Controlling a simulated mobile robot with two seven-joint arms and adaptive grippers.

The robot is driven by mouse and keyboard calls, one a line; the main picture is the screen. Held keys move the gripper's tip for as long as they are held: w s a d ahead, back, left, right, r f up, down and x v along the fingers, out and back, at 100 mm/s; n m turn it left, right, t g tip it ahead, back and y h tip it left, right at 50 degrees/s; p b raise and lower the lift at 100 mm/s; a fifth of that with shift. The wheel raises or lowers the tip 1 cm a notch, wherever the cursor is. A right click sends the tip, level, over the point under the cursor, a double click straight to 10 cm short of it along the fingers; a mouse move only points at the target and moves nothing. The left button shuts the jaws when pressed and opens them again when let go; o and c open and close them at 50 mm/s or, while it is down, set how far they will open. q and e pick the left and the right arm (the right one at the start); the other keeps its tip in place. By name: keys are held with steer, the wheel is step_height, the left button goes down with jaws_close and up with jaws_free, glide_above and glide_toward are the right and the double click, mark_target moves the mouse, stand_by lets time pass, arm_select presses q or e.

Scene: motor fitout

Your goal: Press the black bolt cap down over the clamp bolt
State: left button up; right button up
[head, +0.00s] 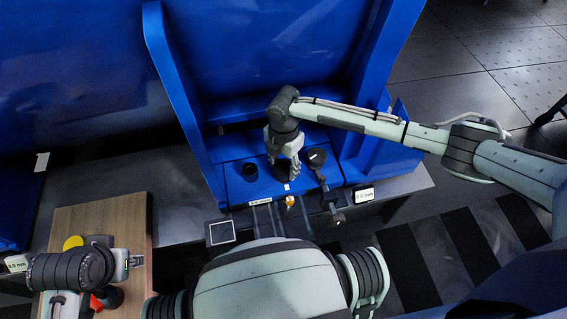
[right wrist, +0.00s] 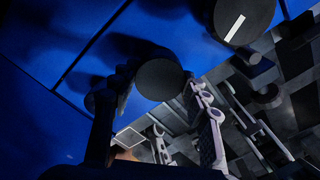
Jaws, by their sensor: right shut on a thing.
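My right gripper (head: 284,165) points down over the blue fixture. In the right wrist view its two fingers (right wrist: 155,98) stand on either side of a dark round piece (right wrist: 160,80), which I take to be the black bolt cap. The gripper is shut on it. In the head view the cap is dark and partly hidden by the fingers, so I cannot tell whether it touches anything below. I cannot make out the clamp bolt.
A black cylinder (head: 250,171) stands left of the right gripper. A black round part with a white mark (head: 315,157) is close on its right. Blue walls (head: 170,80) rise behind and beside. A wooden board (head: 100,218) carries a yellow disc (head: 73,242) and a red item.

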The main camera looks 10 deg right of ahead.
mark_target(283, 167)
steer(key=shift+f+b, duration=0.3)
steer(key=shift+f, duration=0.35)
steer(key=o, duration=1)
step_height(283, 167, up, 8)
steer(key=shift+f, duration=0.2)
